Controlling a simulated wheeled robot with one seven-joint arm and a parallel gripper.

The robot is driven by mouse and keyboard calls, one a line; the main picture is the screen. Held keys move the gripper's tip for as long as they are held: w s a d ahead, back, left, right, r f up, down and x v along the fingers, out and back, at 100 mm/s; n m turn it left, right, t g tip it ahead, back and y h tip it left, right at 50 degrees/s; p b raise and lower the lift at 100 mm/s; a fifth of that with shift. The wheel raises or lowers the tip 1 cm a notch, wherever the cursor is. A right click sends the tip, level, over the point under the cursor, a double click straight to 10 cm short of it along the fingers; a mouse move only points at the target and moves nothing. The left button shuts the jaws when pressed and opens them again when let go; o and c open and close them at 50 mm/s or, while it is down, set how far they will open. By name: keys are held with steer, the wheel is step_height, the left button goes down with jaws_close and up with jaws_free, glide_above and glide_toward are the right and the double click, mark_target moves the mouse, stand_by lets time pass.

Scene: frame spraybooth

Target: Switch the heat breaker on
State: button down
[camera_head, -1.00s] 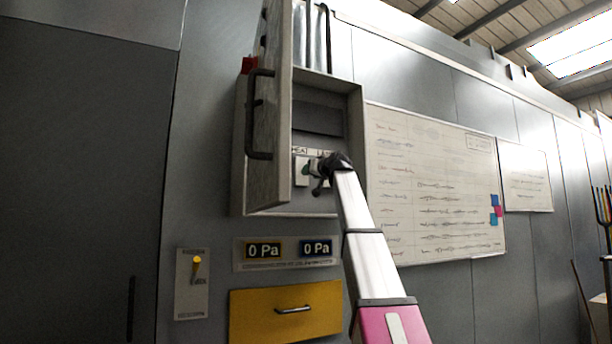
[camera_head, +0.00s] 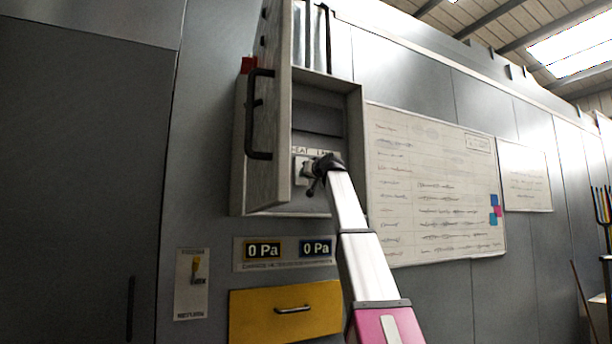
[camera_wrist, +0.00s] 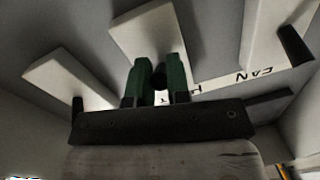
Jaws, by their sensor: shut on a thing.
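The heat breaker (camera_wrist: 150,28) is a white block with a dark lever (camera_wrist: 160,77), in the middle of the wrist view. My gripper (camera_wrist: 159,82) has its green fingers closed on either side of that lever. In the head view my gripper (camera_head: 311,170) is inside the open grey cabinet (camera_head: 355,130), at the white breaker below the "HEAT" label (camera_head: 300,150). The fingers hide most of the lever and part of the label in the wrist view. Whether the lever is on or off cannot be told.
Two other white breakers flank it, one at left (camera_wrist: 62,78) and one at right (camera_wrist: 262,40), close to the fingers. The cabinet door (camera_head: 270,120) stands open at left. Below are pressure displays (camera_head: 290,250) and a yellow drawer (camera_head: 275,318).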

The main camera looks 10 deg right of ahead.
steer(key=shift+r, duration=0.1)
step_height(320, 180, up, 2)
steer(key=g+h, duration=0.2)
steer(key=g, duration=0.3)
steer(key=shift+w+r+m+g+h, duration=0.15)
steer(key=shift+r+g+h, duration=0.15)
steer(key=shift+g, duration=0.7)
steer(key=shift+s+r+m+g+h, duration=0.15)
steer(key=shift+g+h, duration=0.25)
steer(key=shift+g, duration=0.6)
steer(key=c, duration=1.1)
jaws_free()
